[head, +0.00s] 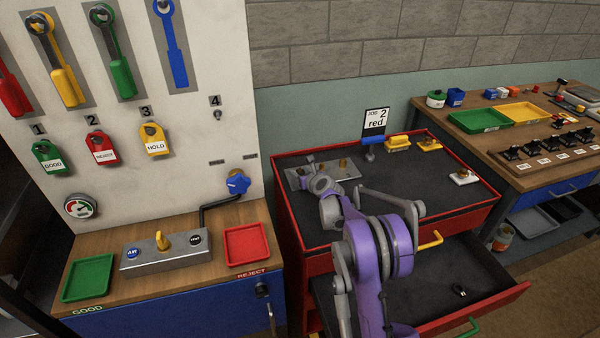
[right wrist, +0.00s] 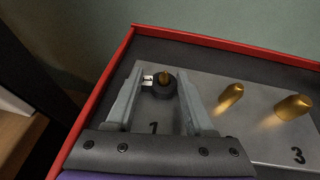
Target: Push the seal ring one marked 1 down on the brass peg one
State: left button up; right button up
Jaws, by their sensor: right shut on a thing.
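The seal ring one (right wrist: 164,91) is a small black ring with a white tab at its left side in the right wrist view. The tip of the brass peg one (right wrist: 163,76) shows up through its middle, so the ring is around the peg. How far down the ring sits is hard to tell. My right gripper (right wrist: 162,83) has a finger on each side of the ring and is shut on it. It also shows from above in the head view (head: 308,168), over the left end of the grey peg plate (head: 352,170). My left gripper is out of view.
Two thicker brass pegs (right wrist: 231,95) (right wrist: 293,106) stand to the right on the plate, near the mark 3. The red cabinet rim (right wrist: 103,83) runs close on the left. Yellow and white pieces (head: 398,142) (head: 463,177) lie farther right; an open drawer (head: 490,288) juts out below.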

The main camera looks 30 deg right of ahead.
jog(key=o, duration=1.4)
jog(key=shift+c, duration=0.2)
jog(key=shift+s, duration=0.1)
jog(key=b+v, duration=0.1)
jog(key=v, duration=0.9)
jog(key=shift+s+r, duration=0.25)
jog(key=shift+s, duration=0.05)
